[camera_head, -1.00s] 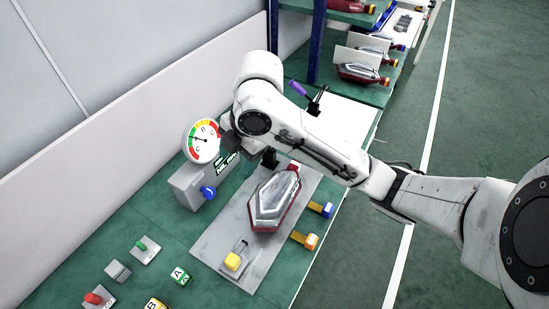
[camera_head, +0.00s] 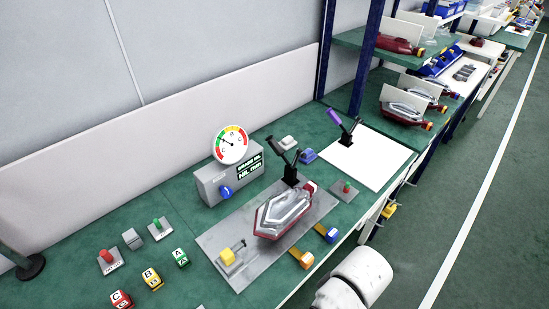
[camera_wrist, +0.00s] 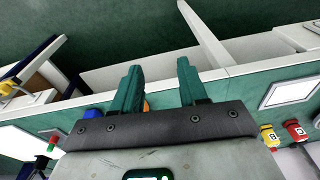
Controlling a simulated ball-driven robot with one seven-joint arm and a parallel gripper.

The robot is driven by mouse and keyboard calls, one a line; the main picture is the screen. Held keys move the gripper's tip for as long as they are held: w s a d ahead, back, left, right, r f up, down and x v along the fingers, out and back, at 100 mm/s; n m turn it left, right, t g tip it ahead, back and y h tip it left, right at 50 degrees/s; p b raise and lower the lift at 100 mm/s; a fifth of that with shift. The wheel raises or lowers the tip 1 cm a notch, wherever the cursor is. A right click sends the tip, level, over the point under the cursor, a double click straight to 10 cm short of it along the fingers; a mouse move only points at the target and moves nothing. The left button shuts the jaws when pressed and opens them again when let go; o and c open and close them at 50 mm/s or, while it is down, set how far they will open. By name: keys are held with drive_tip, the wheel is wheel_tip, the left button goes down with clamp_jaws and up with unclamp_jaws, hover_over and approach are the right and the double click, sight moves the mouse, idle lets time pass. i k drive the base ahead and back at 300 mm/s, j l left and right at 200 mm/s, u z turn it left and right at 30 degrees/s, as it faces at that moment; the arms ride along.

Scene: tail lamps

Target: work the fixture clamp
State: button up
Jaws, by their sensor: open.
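A grey fixture plate (camera_head: 222,241) lies on the green bench in the head view, with a clear and red tail lamp (camera_head: 284,212) on it. A black clamp (camera_head: 290,172) stands at the plate's far end, just behind the lamp, with its levers angled up. I cannot tell whether it presses on the lamp. Another clamp with a purple handle (camera_head: 336,119) stands farther back, beside a white sheet. My gripper (camera_wrist: 158,68) is open and empty in the wrist view, its green fingers apart near the bench edge. It is outside the head view. The black clamp is not clear in the wrist view.
A grey box (camera_head: 211,187) with a dial gauge (camera_head: 230,144) and blue knob stands left of the plate. Blue and orange tabs (camera_head: 302,259) line its right edge. Lettered cubes (camera_head: 151,279) and buttons lie in front. Shelves with more lamps (camera_head: 399,44) are behind; floor is right.

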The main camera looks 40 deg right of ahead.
sight(273, 143)
drive_tip(key=k+l+u, duration=0.15)
drive_tip(key=l, duration=0.45)
drive_tip(key=l+u, duration=0.1)
drive_tip(key=l, duration=0.5)
drive_tip(key=k+l+u, duration=0.15)
drive_tip(key=l, duration=0.4)
drive_tip(key=k+l+u, duration=0.1)
drive_tip(key=l, duration=0.45)
drive_tip(key=k+l+u, duration=0.15)
drive_tip(key=l, duration=0.4)
drive_tip(key=k+l+u, duration=0.1)
drive_tip(key=k+l, duration=0.2)
drive_tip(key=l, duration=0.2)
drive_tip(key=k+l+u, duration=0.15)
drive_tip(key=l, duration=0.35)
drive_tip(key=k+l+u, duration=0.1)
drive_tip(key=k+l, duration=0.25)
drive_tip(key=l, duration=0.15)
drive_tip(key=i+l, duration=0.1)
drive_tip(key=i+u, duration=0.1)
drive_tip(key=i, duration=0.3)
drive_tip(key=i+l+u, duration=0.15)
drive_tip(key=i, duration=0.25)
drive_tip(key=i+l, duration=0.4)
